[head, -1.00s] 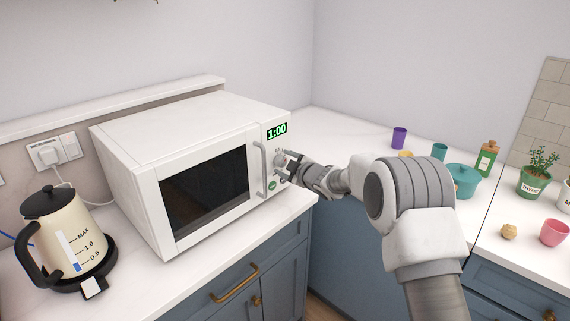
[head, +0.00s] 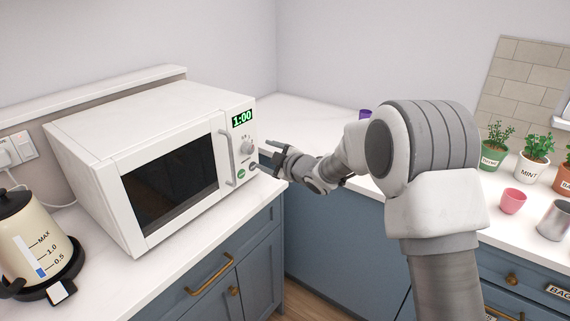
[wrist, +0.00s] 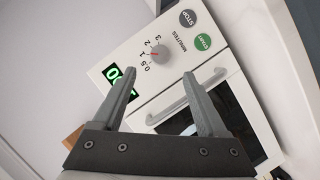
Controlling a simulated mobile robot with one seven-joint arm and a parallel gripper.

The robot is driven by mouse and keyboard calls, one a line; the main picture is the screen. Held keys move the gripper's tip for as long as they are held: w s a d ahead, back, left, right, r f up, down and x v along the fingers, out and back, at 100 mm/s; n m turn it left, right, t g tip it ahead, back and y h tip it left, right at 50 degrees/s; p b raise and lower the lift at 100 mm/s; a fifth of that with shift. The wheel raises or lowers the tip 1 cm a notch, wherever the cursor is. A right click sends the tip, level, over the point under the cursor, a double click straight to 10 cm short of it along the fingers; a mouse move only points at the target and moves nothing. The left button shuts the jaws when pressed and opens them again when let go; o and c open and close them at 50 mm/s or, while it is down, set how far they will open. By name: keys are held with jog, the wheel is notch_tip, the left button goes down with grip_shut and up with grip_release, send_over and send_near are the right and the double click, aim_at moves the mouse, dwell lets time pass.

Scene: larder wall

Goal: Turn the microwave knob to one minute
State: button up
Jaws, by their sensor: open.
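The white microwave (head: 85,160) stands on the counter at the left, door shut. Its green display (head: 242,118) reads 1:00. The grey knob (head: 246,147) is below the display. In the wrist view the knob (wrist: 164,53) has a red mark on the side of the 1 on its 0.5, 1, 2, 3 minutes scale. My gripper (head: 270,149) is open and empty, a little to the right of the knob and apart from it. In the wrist view my gripper (wrist: 160,72) has its two fingers spread, with the knob seen beyond and between their tips.
The green start button (head: 242,174) and the dark stop button (head: 253,167) are below the knob. The door handle (head: 225,158) stands out left of them. A cream kettle (head: 35,245) is at the far left. A pink cup (head: 512,201) and potted herbs are at the right.

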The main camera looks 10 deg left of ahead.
jog(key=v, duration=0.8)
jog(key=shift+s+d, duration=0.25)
jog(key=shift+d, duration=0.05)
jog(key=shift+r, duration=0.15)
jog(key=s+d+r+m+t+h, duration=0.1)
jog(key=s+d+r+m+h, duration=0.25)
jog(key=d, duration=0.45)
jog(key=s+d+r+m+h, duration=0.2)
jog(key=d+r+m+h, duration=0.15)
jog(key=d, duration=0.35)
jog(key=s+d+r+m+t+h, duration=0.1)
jog(key=s+d+r+m+h, duration=0.2)
jog(key=d+m, duration=0.35)
jog(key=s+d+f+m+g, duration=0.1)
jog(key=s+d+m+g, duration=0.2)
jog(key=s, duration=0.9)
jog(key=s+d+f+m+g+h+p, duration=0.1)
jog(key=s+d+m+g, duration=0.2)
jog(key=s, duration=1)
jog(key=d+m, duration=0.1)
jog(key=d, duration=0.1)
jog(key=shift+d+f+h+p, duration=0.2)
jog(key=shift+d+h+p, duration=0.1)
jog(key=shift+d, duration=0.05)
jog(key=shift+s, duration=0.3)
jog(key=c, duration=0.4)
jog(key=shift+a, duration=0.15)
